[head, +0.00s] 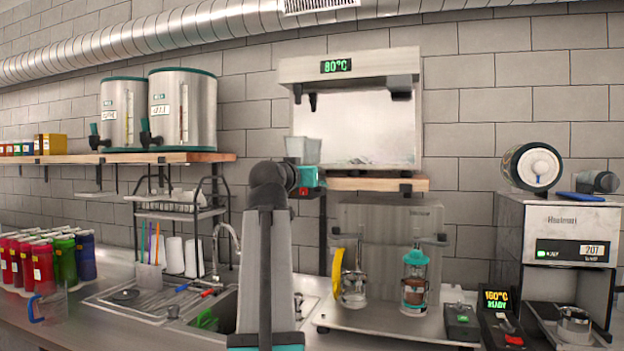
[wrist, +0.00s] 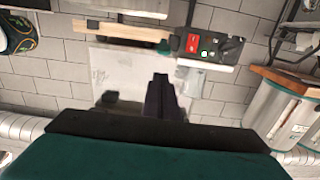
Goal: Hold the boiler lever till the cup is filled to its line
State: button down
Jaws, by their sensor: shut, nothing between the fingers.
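The boiler (head: 350,68) is a steel unit on the wall with a green 80°C display. A dark lever-like part (head: 312,102) hangs under its left side, and a larger dark part (head: 401,88) is at its right. A pale translucent cup (head: 303,150) stands left of the boiler's front panel; it also seems to show in the upside-down wrist view (wrist: 194,82). Its line and fill level cannot be read. My gripper (wrist: 165,85) is shut and empty, in front of the pale panel (wrist: 115,65). Contact with a lever cannot be told. My arm hides part of the scene.
A box with red and green buttons (wrist: 207,46) is beside the wooden shelf (head: 378,184). Two steel dispensers (head: 182,110) stand on the left shelf. A dish rack (head: 180,205), a sink (head: 222,308) and a sealing machine (head: 558,240) are around.

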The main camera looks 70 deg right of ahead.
jog(key=shift+a, duration=0.8)
